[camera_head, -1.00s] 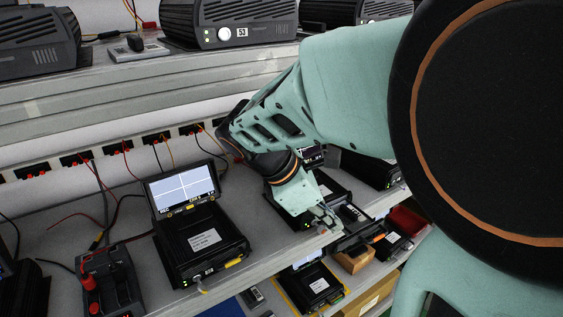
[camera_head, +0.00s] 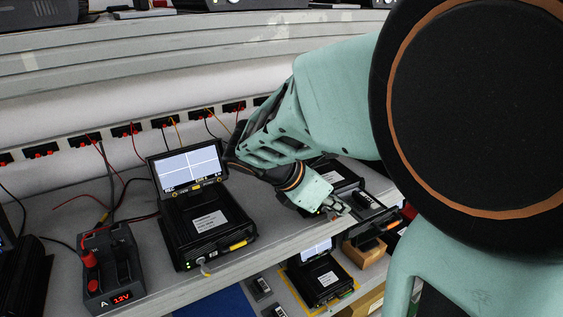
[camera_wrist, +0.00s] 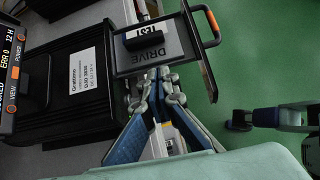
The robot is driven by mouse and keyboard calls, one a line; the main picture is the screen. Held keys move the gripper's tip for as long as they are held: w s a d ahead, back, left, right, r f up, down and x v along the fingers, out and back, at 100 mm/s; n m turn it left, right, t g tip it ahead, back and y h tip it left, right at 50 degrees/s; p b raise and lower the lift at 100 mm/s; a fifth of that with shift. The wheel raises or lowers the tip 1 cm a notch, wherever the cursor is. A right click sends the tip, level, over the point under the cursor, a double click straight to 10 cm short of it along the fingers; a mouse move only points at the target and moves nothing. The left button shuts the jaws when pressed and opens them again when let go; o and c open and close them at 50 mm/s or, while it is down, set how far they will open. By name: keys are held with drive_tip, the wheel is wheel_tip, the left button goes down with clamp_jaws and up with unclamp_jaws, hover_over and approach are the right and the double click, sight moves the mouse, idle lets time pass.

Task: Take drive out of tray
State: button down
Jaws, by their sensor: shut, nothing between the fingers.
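The tray (camera_head: 377,224) is pulled out of a black recorder unit on the shelf. In the wrist view the tray (camera_wrist: 190,66) is a dark frame marked DRIVE with an orange-edged handle at its outer side. The drive (camera_wrist: 143,37), a dark block with a white label, lies in the tray. It also shows in the head view as a dark block (camera_head: 367,199). My gripper (camera_head: 345,208) is at the tray's near side. In the wrist view its fingertips (camera_wrist: 157,80) are shut and empty by the tray's lower edge, apart from the drive. Whether they touch the tray cannot be told.
The recorder unit (camera_wrist: 75,85) stands left of the tray in the wrist view. Another recorder with a lit screen (camera_head: 205,220) and a 12V supply (camera_head: 112,268) stand left on the shelf. A lower shelf holds another recorder (camera_head: 318,278).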

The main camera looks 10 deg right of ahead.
sight(373, 201)
drive_tip(key=shift+w+d, duration=0.3)
drive_tip(key=shift+d, duration=0.7)
drive_tip(key=shift+w+d, duration=0.3)
drive_tip(key=shift+d, duration=0.65)
drive_tip(key=shift+d, duration=0.1)
drive_tip(key=shift+w+d+p, duration=0.15)
drive_tip(key=shift+w+d, duration=0.1)
drive_tip(key=shift+d, duration=0.6)
drive_tip(key=shift+w+d+p, duration=0.15)
drive_tip(key=shift+w+d, duration=0.1)
drive_tip(key=shift+d, duration=0.6)
drive_tip(key=shift+a, duration=0.15)
